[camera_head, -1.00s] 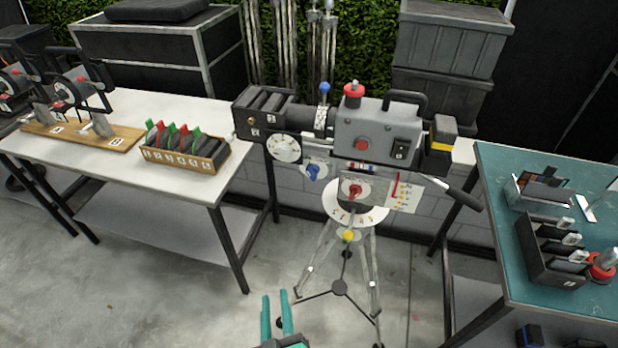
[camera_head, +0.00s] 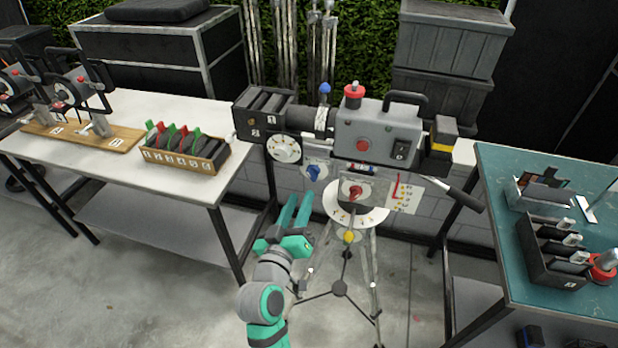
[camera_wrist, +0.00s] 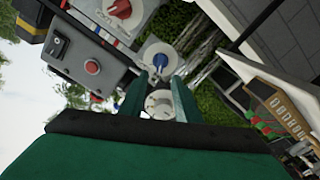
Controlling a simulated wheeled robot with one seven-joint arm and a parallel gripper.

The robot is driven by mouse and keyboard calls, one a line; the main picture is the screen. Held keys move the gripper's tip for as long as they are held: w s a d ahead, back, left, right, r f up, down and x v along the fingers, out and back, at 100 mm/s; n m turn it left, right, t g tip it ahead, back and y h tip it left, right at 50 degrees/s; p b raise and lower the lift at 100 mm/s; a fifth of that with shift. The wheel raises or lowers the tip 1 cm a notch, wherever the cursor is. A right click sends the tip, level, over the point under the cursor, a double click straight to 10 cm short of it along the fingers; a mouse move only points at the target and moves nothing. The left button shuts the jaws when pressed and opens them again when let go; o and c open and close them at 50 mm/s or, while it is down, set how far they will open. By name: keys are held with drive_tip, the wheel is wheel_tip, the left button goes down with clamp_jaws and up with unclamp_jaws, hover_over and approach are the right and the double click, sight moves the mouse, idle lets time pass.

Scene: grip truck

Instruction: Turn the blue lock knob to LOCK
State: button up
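The blue lock knob (camera_head: 313,172) sits on a pale plate below the camera body, on the tripod-mounted rig; its lettering is too small to read. In the wrist view the blue knob (camera_wrist: 160,61) shows on a round white dial just beyond the fingertips. My gripper (camera_head: 297,198) is below and left of the knob, pointing up toward it. Its two teal fingers are apart with nothing between them, and it appears not to touch the knob. In the wrist view the fingers (camera_wrist: 160,78) stand either side of a white dial seen farther off.
Close to the blue knob are a white dial (camera_head: 284,149), a red knob (camera_head: 355,191) and a yellow knob (camera_head: 348,237). The grey camera body (camera_head: 375,130) is above. A white table (camera_head: 190,188) stands left and a teal-topped table (camera_head: 490,190) right.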

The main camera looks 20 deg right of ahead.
sight(310, 175)
drive_tip(key=x, duration=0.9)
drive_tip(key=c, duration=0.7)
